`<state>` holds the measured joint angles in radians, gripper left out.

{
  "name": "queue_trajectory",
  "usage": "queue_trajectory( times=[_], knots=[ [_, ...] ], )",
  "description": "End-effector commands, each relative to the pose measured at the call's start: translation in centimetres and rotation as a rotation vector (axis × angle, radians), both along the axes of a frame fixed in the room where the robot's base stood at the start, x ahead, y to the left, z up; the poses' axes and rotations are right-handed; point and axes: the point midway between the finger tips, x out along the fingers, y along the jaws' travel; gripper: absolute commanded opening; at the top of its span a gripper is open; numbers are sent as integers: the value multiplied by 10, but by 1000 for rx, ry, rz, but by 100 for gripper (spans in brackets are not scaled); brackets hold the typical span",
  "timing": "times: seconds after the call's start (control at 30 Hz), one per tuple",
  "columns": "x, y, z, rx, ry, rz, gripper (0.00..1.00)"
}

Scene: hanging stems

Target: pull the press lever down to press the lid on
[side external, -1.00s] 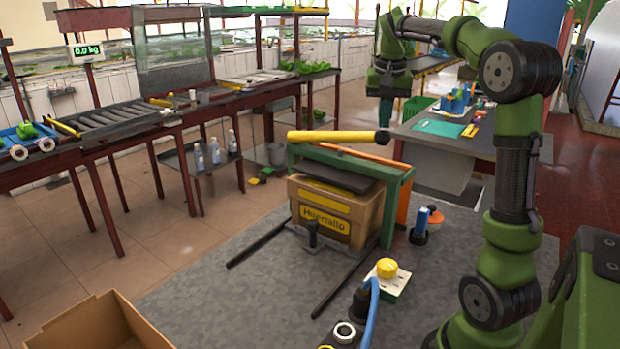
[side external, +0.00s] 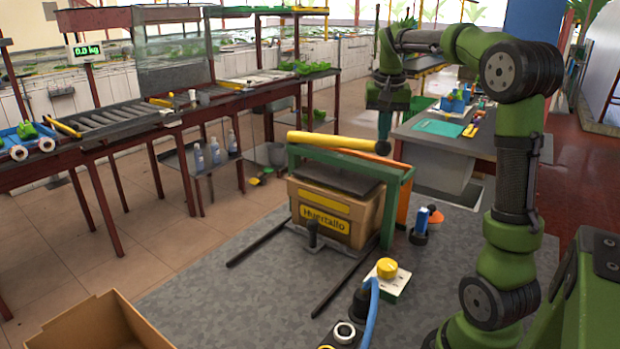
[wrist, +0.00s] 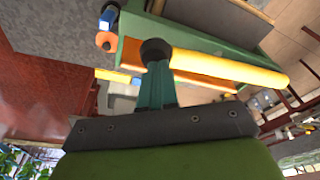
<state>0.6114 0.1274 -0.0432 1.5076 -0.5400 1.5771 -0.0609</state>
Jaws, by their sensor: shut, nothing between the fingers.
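The press lever (side external: 335,142) is a yellow bar with a black ball knob (side external: 382,148) at its right end. It lies across the top of the green press frame (side external: 398,185) and slopes slightly down toward the knob. A cardboard box (side external: 364,213) with yellow labels stands inside the frame, under a dark press plate (side external: 338,180). Whether the plate touches the lid cannot be told. My gripper (side external: 384,138) points down, shut and empty, with its teal fingertips at the top of the knob. In the wrist view the fingertips (wrist: 154,66) meet the knob (wrist: 155,50).
An orange bar and panel (side external: 403,200) stand beside the frame. A yellow button on a pale box (side external: 387,270) and a blue-and-orange item (side external: 420,225) are on the grey mat to the right. An open carton (side external: 90,325) is at front left.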

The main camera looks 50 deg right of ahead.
Motion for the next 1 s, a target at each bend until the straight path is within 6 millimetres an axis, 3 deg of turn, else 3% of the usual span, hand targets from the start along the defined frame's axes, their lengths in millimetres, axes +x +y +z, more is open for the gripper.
queue_trajectory(
  times=[1.0],
  knots=[
    [0,0,-11,0,-1,2,0]
  ],
)
